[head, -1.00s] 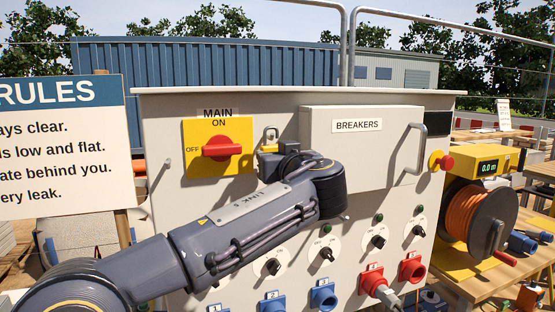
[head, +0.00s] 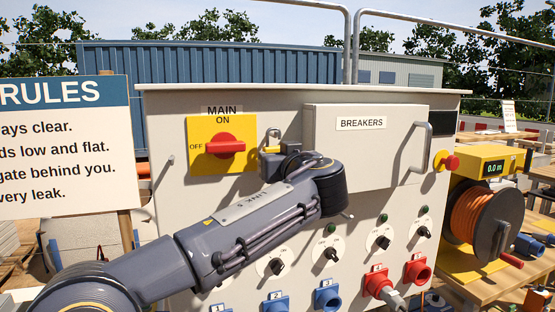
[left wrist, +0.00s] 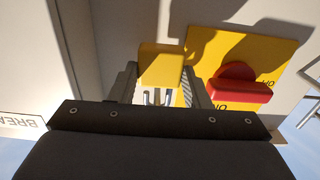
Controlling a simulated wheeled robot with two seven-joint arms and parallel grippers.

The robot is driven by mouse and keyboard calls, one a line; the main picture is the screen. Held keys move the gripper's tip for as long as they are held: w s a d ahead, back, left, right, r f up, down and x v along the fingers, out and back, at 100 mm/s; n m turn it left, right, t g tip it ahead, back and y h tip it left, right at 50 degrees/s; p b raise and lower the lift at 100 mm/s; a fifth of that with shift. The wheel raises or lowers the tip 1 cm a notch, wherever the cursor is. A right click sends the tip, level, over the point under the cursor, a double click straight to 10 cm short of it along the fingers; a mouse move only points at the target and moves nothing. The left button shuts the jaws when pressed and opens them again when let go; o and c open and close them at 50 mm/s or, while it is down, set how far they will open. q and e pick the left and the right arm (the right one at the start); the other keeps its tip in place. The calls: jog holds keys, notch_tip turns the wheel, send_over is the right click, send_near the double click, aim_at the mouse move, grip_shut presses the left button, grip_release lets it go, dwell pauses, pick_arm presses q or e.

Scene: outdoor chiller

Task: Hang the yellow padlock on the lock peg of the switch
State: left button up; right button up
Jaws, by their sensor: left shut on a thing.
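The yellow padlock (left wrist: 160,62) is between the two fingers of my left gripper (left wrist: 160,75), which is shut on it. Its grey shackle legs show between the fingers in the left wrist view. In the head view the padlock (head: 270,150) is just right of the switch plate, partly hidden by my wrist, with its shackle upward. The switch has a yellow plate (head: 207,168) and a red handle (head: 225,147) lying level toward OFF; the handle also shows in the left wrist view (left wrist: 240,87). I cannot make out the lock peg on the switch. My right gripper is out of view.
The switch is on a grey cabinet (head: 180,205). The raised breaker box (head: 375,165) stands close on the padlock's right. Round knobs and blue and red sockets (head: 327,296) are below. A rules sign (head: 65,150) is at left, a cable reel (head: 482,218) at right.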

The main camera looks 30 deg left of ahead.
pick_arm(q)
jog(key=shift+f, duration=0.1)
jog(key=o, duration=1.9)
jog(key=shift+o, duration=0.2)
jog(key=shift+f, duration=0.15)
jog(key=s+d+f+b, duration=0.2)
jog(key=s+d+b, duration=0.2)
jog(key=d+b, duration=0.1)
jog(key=shift+s+d+b, duration=0.2)
jog(key=shift+s+b, duration=0.1)
jog(key=shift+b, duration=0.15)
jog(key=b+v, duration=0.1)
jog(key=v, duration=0.7)
jog(key=shift+a+f, duration=0.1)
